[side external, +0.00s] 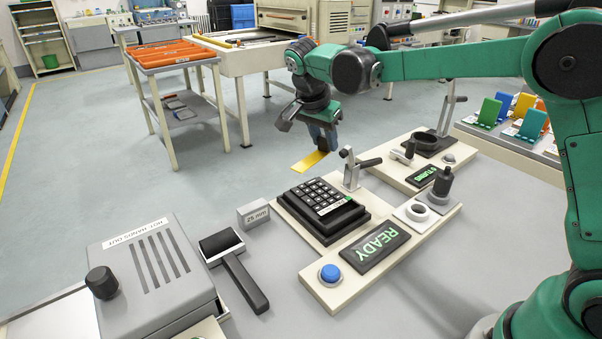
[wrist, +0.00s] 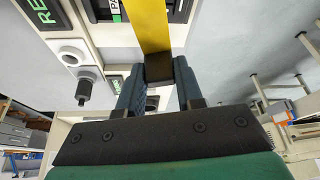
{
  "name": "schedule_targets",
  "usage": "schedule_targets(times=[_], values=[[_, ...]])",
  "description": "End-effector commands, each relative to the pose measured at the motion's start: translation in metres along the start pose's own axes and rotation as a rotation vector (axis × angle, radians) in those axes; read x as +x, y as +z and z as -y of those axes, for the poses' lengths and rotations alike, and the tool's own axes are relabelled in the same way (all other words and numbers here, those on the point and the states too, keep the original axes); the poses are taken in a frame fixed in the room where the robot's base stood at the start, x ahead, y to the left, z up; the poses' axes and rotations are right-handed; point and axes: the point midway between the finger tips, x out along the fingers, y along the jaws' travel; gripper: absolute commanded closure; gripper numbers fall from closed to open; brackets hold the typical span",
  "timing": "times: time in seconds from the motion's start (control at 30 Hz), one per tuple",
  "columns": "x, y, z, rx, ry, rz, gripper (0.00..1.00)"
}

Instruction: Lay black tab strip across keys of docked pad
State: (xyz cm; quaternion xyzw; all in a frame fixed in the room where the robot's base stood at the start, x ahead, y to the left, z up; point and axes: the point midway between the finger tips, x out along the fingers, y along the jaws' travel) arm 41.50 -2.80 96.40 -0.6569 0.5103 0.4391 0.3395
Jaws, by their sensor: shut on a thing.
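My gripper (side external: 322,136) hangs above and behind the docked keypad in the side view. In the wrist view its fingers (wrist: 159,72) are shut on the black tab (wrist: 158,68) of a yellow strip. The strip (side external: 310,161) sticks out from the fingers, in the air; it also shows in the wrist view (wrist: 148,25). The black keypad (side external: 318,194) sits in its dock with its keys facing up and a white label on its front edge. The strip is apart from the keys. In the wrist view the strip hides part of the pad.
A lever clamp (side external: 354,165) stands at the dock's back right. A lit READY sign (side external: 375,247), a blue button (side external: 330,273) and a black-handled stamp (side external: 441,186) are near it. A roller (side external: 235,268) and a grey box (side external: 155,280) stand at left.

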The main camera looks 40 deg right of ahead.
Motion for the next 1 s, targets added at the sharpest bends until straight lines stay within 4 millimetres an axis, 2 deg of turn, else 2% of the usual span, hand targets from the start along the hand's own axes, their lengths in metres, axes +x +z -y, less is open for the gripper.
schedule_targets(times=[0.1, 0.23, 0.37, 0.8, 1.0], values=[[0.015, -0.013, -0.006, 0.162, 0.068, 0.001, 1.0], [0.022, -0.016, -0.009, 0.232, 0.096, 0.001, 1.0], [0.029, -0.013, -0.009, 0.237, 0.097, 0.001, 1.0], [0.071, 0.005, -0.008, 0.233, 0.094, 0.002, 1.0], [0.083, 0.01, -0.008, 0.232, 0.094, 0.002, 1.0]])
